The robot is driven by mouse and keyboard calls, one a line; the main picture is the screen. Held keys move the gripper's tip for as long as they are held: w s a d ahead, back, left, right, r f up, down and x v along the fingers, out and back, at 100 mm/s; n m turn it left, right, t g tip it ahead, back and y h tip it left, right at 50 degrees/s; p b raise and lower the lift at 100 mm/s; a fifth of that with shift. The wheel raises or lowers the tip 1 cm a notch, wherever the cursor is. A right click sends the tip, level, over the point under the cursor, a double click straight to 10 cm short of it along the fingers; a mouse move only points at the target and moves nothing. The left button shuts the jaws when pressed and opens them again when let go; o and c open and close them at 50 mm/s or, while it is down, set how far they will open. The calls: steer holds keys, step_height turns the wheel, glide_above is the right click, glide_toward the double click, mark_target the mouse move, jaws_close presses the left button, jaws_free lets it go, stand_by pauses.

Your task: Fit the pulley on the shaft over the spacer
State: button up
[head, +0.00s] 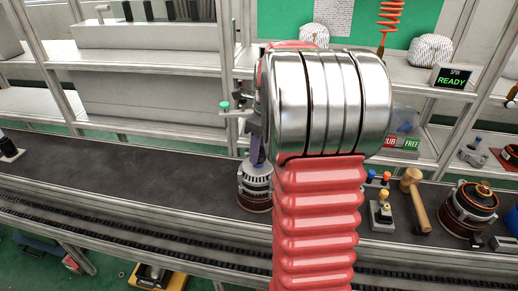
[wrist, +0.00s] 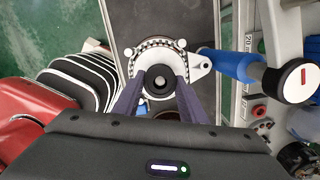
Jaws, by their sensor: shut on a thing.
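The alternator (head: 255,190) stands upright on the dark conveyor in the head view, partly behind my arm. From above in the wrist view, its silver housing (wrist: 137,62) has a round toothed rim and a lug at right. My gripper (wrist: 160,84) has its two purple fingers on either side of a dark ring, which looks like the pulley (wrist: 160,70). It is shut on this ring, which sits over the housing's middle. A small pale round end, perhaps the shaft, shows in the ring's hole. I cannot tell how low the pulley sits. The spacer is hidden.
A blue-handled tool (wrist: 232,65) juts close to the right of the alternator. A mallet (head: 411,184), a yellow-knobbed box (head: 382,216) and another alternator (head: 468,207) stand to the right. A sign (head: 452,77) reads READY. The conveyor (head: 110,172) is mostly clear at left.

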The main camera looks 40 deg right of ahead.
steer(key=shift+f, duration=0.55)
steer(key=o, duration=1.3)
steer(key=shift+r, duration=0.1)
step_height(320, 180, up, 13)
steer(key=s, duration=0.1)
steer(key=shift+s+d+r, duration=0.2)
steer(key=shift+s+d, duration=0.1)
stand_by(0.5)
